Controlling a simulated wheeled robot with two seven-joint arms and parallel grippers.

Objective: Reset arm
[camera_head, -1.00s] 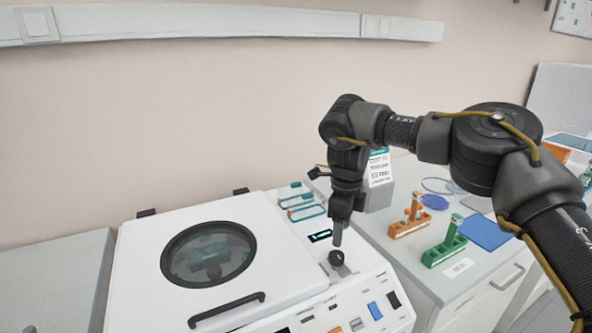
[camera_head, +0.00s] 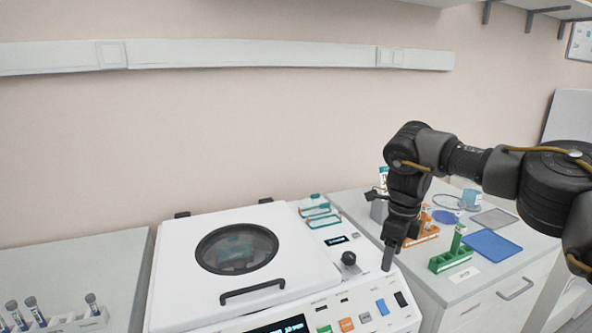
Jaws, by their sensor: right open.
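My right arm comes in from the right edge. My right gripper (camera_head: 389,262) points down, above the right part of the white centrifuge's top, to the right of its black knob (camera_head: 348,259). It looks apart from the knob, and nothing shows between its fingers; the jaws are open. The centrifuge (camera_head: 170,290) has its lid closed, with a round dark window (camera_head: 236,249) and a black handle (camera_head: 252,292). My left gripper is not in view.
A green rack (camera_head: 448,259) with a tube and an orange rack (camera_head: 428,235), partly behind my arm, stand on the right counter. A blue mat (camera_head: 491,243) lies beside them. A white rack (camera_head: 80,322) with several tubes is at lower left. The air above the centrifuge is free.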

